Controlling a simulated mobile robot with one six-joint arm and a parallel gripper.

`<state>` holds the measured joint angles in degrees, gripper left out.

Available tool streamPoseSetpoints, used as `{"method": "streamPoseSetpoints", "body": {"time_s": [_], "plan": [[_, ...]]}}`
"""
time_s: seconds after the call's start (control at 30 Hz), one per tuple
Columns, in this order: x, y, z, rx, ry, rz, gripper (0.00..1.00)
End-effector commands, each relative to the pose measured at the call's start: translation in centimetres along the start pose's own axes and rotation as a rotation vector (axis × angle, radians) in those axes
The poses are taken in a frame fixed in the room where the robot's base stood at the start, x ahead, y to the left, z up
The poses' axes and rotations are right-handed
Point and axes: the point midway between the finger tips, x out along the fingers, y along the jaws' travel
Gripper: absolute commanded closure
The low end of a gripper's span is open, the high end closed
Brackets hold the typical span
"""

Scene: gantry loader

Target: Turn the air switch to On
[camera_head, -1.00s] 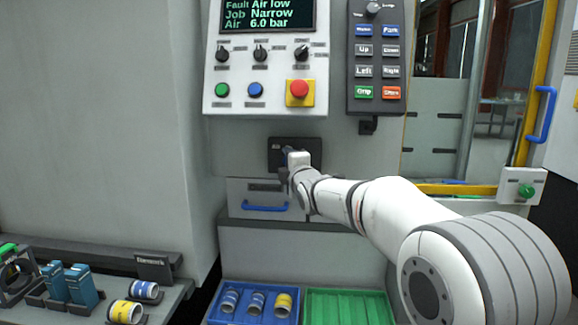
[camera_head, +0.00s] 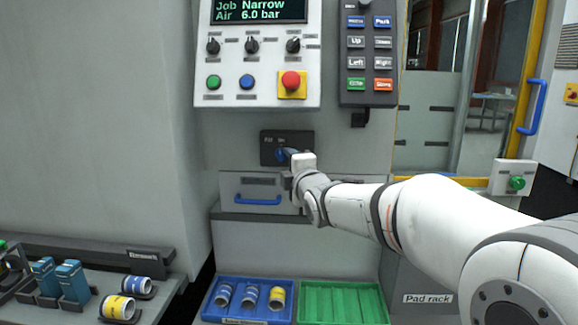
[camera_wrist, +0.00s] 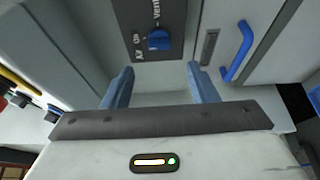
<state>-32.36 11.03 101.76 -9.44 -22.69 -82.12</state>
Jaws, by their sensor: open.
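The air switch is a blue knob (camera_wrist: 159,39) on a dark plate (camera_wrist: 140,20) marked Air, On and Vent in the wrist view. I cannot tell for sure which mark the knob points to. In the head view the plate (camera_head: 268,140) is on the machine front below the control panel, partly hidden by my gripper. My gripper (camera_wrist: 161,72) is open and empty, with its two blue fingers apart. The knob appears between and beyond the fingertips, apart from both. In the head view my gripper (camera_head: 288,156) is just in front of the plate.
A drawer with a blue handle (camera_head: 257,201) is just below the plate. The control panel (camera_head: 215,100) with a red stop button (camera_head: 291,82) is above. A blue tray (camera_head: 240,312) with several rolls and a green tray (camera_head: 343,300) are lower down.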

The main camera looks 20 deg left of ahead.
Motion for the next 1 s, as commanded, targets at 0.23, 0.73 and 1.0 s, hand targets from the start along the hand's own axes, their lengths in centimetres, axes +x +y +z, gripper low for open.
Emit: {"method": "streamPoseSetpoints", "body": {"time_s": [0.23,0.73,1.0], "plan": [[0.0,0.0,0.0,0.0,0.0,0.001,0.47],[-17.7,-0.9,13.4,0.712,-0.487,-0.44,0.47],[-37.1,-3.8,14.6,1.36,-1.084,-0.622,0.47]]}}
